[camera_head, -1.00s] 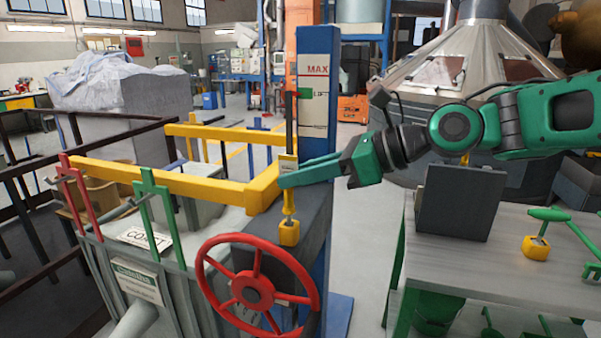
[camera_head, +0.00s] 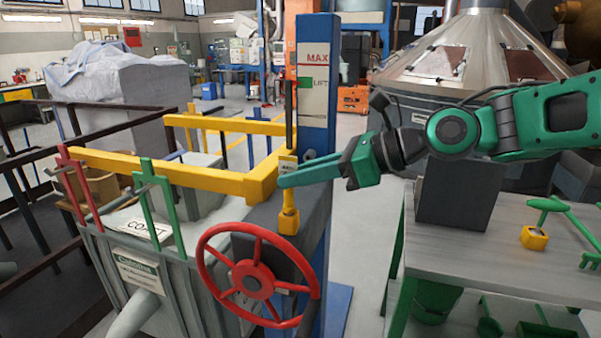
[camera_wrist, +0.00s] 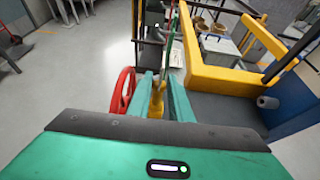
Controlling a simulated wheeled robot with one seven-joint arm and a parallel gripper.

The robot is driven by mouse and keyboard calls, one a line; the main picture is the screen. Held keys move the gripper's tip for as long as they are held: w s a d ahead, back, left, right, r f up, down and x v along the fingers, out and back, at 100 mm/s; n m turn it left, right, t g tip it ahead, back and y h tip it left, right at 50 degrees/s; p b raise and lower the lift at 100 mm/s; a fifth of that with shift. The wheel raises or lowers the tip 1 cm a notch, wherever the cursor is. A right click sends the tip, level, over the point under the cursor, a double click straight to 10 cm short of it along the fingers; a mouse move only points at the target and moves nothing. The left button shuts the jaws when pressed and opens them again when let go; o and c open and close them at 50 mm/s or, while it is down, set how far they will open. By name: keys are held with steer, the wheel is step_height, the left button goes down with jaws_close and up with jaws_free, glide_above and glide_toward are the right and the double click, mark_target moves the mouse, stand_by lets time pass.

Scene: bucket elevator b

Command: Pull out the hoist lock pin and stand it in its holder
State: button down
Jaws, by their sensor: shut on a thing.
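My gripper (camera_head: 283,180) is shut on the hoist lock pin (camera_head: 288,197), a yellow pin with a small labelled plate at its upper part. The pin is upright, in front of the blue column. I cannot tell how deep the tip sits. In the wrist view, the pin (camera_wrist: 157,97) shows between the two green fingers (camera_wrist: 163,90), and its lower part is hidden.
A red handwheel (camera_head: 205,267) is in front of the ledge. A yellow bar frame (camera_head: 160,174) reaches close to my fingertips from the left. The blue column (camera_head: 317,130) stands behind. A grey table (camera_head: 480,262) at right bears a dark box and another yellow block (camera_head: 534,238).

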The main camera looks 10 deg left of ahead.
steer(key=shift+f, duration=0.2)
steer(key=c, duration=1.5)
jaws_free()
steer(key=shift+c, duration=0.2)
steer(key=w+v, duration=0.1)
steer(key=v, duration=0.9)
steer(key=shift+s+d, duration=0.4)
steer(key=shift+s, duration=0.05)
steer(key=shift+r, duration=0.1)
